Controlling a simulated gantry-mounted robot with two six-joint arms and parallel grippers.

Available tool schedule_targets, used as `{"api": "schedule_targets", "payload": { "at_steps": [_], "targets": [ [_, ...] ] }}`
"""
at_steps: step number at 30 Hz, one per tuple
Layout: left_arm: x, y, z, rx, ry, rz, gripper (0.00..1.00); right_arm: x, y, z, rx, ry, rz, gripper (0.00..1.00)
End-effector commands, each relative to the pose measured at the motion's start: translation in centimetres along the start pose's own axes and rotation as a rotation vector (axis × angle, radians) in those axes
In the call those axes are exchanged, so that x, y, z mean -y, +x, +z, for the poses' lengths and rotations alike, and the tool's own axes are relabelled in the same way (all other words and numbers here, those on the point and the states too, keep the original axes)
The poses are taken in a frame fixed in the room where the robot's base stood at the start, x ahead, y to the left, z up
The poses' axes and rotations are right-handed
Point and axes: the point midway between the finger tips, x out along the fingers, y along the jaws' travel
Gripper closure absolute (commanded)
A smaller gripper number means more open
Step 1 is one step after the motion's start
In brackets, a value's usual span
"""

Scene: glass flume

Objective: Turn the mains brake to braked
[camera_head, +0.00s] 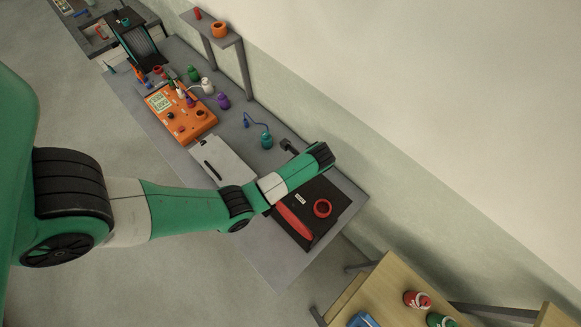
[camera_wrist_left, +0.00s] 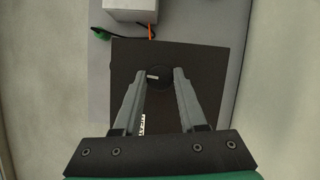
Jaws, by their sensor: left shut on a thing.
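The mains brake appears to be the round dark knob (camera_wrist_left: 158,79) with a short white mark, set on a dark panel in the left wrist view. The mark lies roughly level, toward the knob's left side. My left gripper (camera_wrist_left: 161,73) has one finger on each side of the knob and is shut on it. In the head view my left arm reaches over the black panel (camera_head: 334,206) at the bench's near end. A small white label (camera_head: 300,198) sits on the panel. My right gripper is not in view.
On the panel lie a red bar-shaped part (camera_head: 293,221) and a red ring (camera_head: 322,208). Up the bench are a pale flat box (camera_head: 222,160), a teal bottle (camera_head: 266,141) and an orange console (camera_head: 181,113). A wooden table with cans (camera_head: 417,300) stands at lower right.

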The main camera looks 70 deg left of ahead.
Motion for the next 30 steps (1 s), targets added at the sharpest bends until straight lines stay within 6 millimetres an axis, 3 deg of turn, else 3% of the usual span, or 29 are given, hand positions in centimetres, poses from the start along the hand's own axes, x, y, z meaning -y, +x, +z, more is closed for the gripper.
{"api": "schedule_targets", "payload": {
  "at_steps": [30],
  "targets": [
    [-0.56,0.02,0.27,0.0,0.81,-0.336,1.0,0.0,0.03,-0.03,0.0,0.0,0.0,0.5]
  ]
}}
